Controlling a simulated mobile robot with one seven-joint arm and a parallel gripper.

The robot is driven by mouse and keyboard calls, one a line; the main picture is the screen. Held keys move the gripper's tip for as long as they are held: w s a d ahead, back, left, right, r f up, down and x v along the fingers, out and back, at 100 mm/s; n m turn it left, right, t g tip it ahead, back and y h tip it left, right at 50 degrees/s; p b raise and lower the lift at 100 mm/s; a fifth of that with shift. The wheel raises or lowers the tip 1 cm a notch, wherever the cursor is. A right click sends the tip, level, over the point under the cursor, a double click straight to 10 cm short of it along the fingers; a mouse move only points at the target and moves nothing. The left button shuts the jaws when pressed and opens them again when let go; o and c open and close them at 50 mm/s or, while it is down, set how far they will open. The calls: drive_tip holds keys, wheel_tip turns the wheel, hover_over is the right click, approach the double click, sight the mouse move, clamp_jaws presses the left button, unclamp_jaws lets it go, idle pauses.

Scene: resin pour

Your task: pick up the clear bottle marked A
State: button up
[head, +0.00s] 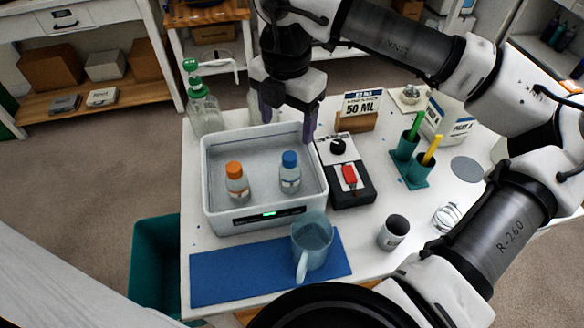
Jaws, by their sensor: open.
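Two clear bottles stand upright inside a white tub (213,202). One is the orange-capped bottle (237,186) at the left, and the other is the blue-capped bottle (290,177) at the right. Their labels are too small to read, so I cannot tell which is marked A. My gripper (287,129) is open and empty, with its two purple fingers pointing down. It appears over the tub's back edge, behind the blue-capped bottle in the picture and apart from both bottles.
A black and white device with a red switch (349,176) stands close right of the tub. A clear jug (311,245) stands on a blue mat (228,278) in front. A green-topped pump bottle (202,105) is at back left; a "50 ML" sign (360,104) is behind.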

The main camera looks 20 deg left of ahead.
sight(289, 165)
drive_tip(key=shift+w+d+f, duration=0.15)
drive_tip(key=shift+f, duration=0.2)
wheel_tip(289, 165, down, 8)
drive_tip(key=shift+r+p, duration=0.1)
drive_tip(key=shift+p, duration=0.75)
drive_tip(key=f, duration=0.1)
drive_tip(key=f+p, duration=0.1)
drive_tip(key=f, duration=0.1)
drive_tip(key=f+p, duration=0.1)
drive_tip(key=shift+w+f, duration=0.2)
drive_tip(key=shift+w, duration=0.05)
drive_tip(key=shift+f, duration=0.55)
drive_tip(key=c, duration=1.3)
drive_tip(key=shift+r, duration=0.1)
